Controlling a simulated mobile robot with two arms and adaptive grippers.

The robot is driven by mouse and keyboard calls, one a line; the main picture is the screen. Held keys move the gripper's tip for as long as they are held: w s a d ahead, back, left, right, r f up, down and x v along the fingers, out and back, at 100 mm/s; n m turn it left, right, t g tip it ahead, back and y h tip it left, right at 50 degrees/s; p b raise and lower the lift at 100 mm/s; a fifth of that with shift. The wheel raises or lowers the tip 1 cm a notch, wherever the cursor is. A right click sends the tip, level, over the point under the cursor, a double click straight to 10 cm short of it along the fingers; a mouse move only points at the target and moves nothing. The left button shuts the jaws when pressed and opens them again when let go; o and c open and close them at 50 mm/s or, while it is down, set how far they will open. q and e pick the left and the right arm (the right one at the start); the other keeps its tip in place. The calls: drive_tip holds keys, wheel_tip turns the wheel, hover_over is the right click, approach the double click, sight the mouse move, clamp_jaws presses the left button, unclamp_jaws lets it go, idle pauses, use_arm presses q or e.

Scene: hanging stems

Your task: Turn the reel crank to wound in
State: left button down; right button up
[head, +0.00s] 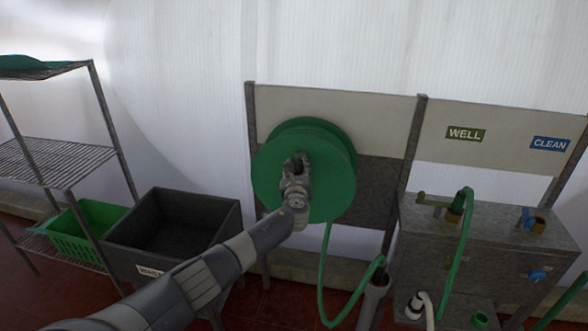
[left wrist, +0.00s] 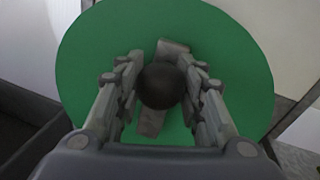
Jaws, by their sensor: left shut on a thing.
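The green reel (head: 330,165) is mounted on a panel in the middle of the head view. Its round face also fills much of the left wrist view (left wrist: 100,50). The crank is a grey bar (left wrist: 172,47) across the reel face with a dark round knob (left wrist: 159,86). My left gripper (head: 297,168) is at the reel face, with its fingers on both sides of the knob and shut on it. In the left wrist view, the gripper (left wrist: 160,92) frames the knob. In the head view the gripper mostly hides the crank. My right gripper is not in view.
A green hose (head: 324,270) hangs from the reel and loops right toward a grey post. A dark bin (head: 170,228) and a wire shelf (head: 60,160) stand left. A metal cabinet (head: 480,245) with valves stands right, below WELL (head: 465,134) and CLEAN (head: 550,144) signs.

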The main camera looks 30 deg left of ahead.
use_arm(q)
drive_tip(key=shift+d+f, duration=0.25)
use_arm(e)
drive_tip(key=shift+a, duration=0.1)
use_arm(q)
drive_tip(key=c, duration=1.1)
unclamp_jaws()
drive_tip(key=shift+o, duration=0.3)
drive_tip(key=shift+d+r, duration=0.1)
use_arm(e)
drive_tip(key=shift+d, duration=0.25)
use_arm(q)
drive_tip(key=shift+s+d, duration=0.1)
drive_tip(key=shift+s, duration=0.4)
drive_tip(key=v, duration=1.1)
drive_tip(key=shift+d, duration=0.1)
